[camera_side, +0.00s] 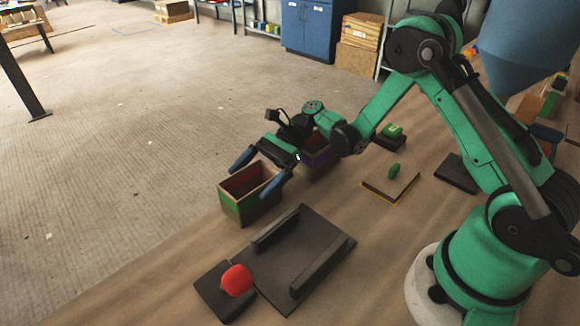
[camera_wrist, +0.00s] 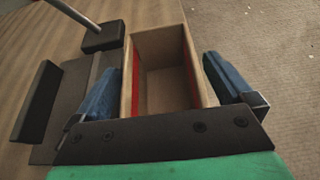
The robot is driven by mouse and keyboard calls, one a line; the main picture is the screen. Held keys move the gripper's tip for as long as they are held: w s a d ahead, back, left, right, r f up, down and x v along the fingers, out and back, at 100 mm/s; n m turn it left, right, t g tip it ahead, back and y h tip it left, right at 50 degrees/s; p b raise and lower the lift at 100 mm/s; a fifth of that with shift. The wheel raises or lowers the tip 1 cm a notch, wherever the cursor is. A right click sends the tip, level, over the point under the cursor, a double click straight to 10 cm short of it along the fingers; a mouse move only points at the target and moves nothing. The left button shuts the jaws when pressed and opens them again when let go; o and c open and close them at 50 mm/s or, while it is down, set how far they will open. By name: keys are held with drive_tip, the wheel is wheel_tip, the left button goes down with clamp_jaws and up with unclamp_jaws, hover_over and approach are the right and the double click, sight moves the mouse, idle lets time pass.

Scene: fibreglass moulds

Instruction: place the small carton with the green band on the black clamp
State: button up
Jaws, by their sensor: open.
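The small open-topped carton (camera_side: 262,208) with a green band on its outer side stands upright on the table in the side view. Red shows on its inner walls, also in the wrist view (camera_wrist: 194,70). My gripper (camera_side: 259,172) is open, with its blue fingers at the carton's top, one on each side. In the wrist view the carton lies between the spread fingers of my gripper (camera_wrist: 167,85), with gaps visible. The black clamp (camera_side: 302,252), a flat plate with two raised rails, lies empty in front of the carton. In the wrist view it shows at the left (camera_wrist: 75,85).
A second carton (camera_side: 316,160) with a purple band stands behind my gripper. A red knob (camera_side: 237,280) sits on a black base beside the clamp. A yellow-edged plate (camera_side: 390,184) with a green knob and a dark plate (camera_side: 456,173) lie to the right.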

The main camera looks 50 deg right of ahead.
drive_tip(key=c, duration=1.2)
drive_tip(key=shift+c, duration=0.2)
drive_tip(key=shift+r, duration=0.15)
